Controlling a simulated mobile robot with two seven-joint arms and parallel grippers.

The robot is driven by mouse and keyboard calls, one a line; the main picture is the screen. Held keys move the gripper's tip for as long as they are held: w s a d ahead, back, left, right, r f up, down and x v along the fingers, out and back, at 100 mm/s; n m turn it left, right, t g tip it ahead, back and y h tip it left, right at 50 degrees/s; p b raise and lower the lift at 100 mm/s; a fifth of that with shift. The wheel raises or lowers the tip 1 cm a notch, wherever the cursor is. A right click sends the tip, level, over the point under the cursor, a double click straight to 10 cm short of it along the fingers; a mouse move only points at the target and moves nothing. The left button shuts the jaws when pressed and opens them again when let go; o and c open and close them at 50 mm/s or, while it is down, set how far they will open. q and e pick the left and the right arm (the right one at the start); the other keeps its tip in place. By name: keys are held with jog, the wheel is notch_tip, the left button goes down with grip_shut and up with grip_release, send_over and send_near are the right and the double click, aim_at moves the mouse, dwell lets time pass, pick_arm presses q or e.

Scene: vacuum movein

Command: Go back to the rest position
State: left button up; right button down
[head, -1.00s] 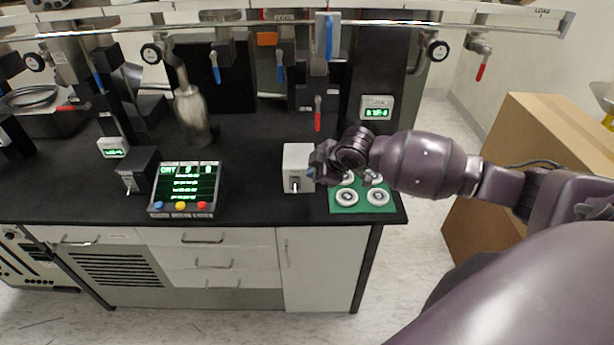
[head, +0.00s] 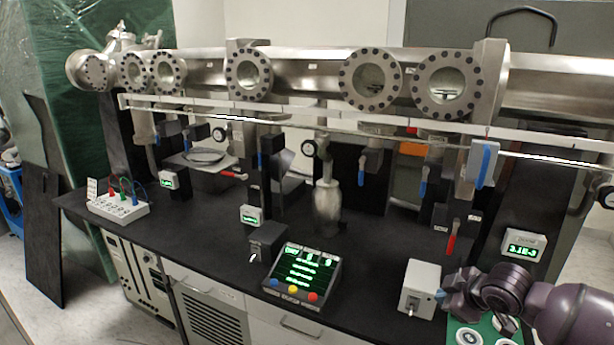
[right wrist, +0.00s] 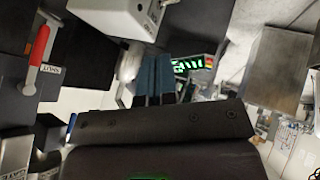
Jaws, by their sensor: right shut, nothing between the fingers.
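My right gripper (head: 440,296) is at the lower right of the head view, beside the white switch box (head: 420,284) on the black bench. My purple right arm comes in from the right, above the green mat with white round pieces. In the right wrist view the blue fingers (right wrist: 155,78) are together with nothing between them, and the white box (right wrist: 125,18) shows above them. Whether the fingertips touch the box cannot be told. My left gripper is not in view.
The black bench (head: 225,255) carries a display with coloured buttons (head: 303,275), a metal flask (head: 327,205) and a box with cables (head: 120,207). A rail with coloured valve handles and a steel chamber tube (head: 300,75) run above. A gauge (head: 522,246) stands behind my right arm.

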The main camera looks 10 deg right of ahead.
jog(key=w+a+r+t, duration=0.2)
jog(key=a+r+t, duration=0.1)
jog(key=s+a+f+m+t+y, duration=0.1)
jog(key=s+a+f+m+t, duration=0.1)
jog(key=s+a+f, duration=0.25)
jog(key=s+f+m+h, duration=0.1)
jog(key=s+f+m, duration=0.3)
jog(key=s+f, duration=0.4)
jog(key=s+f+m+g+h, duration=0.1)
jog(key=s+f+m, duration=0.3)
jog(key=s+f, duration=0.4)
jog(key=s+h, duration=0.1)
jog(key=s, duration=0.4)
jog(key=shift+a+h, duration=0.2)
jog(key=shift+h, duration=0.1)
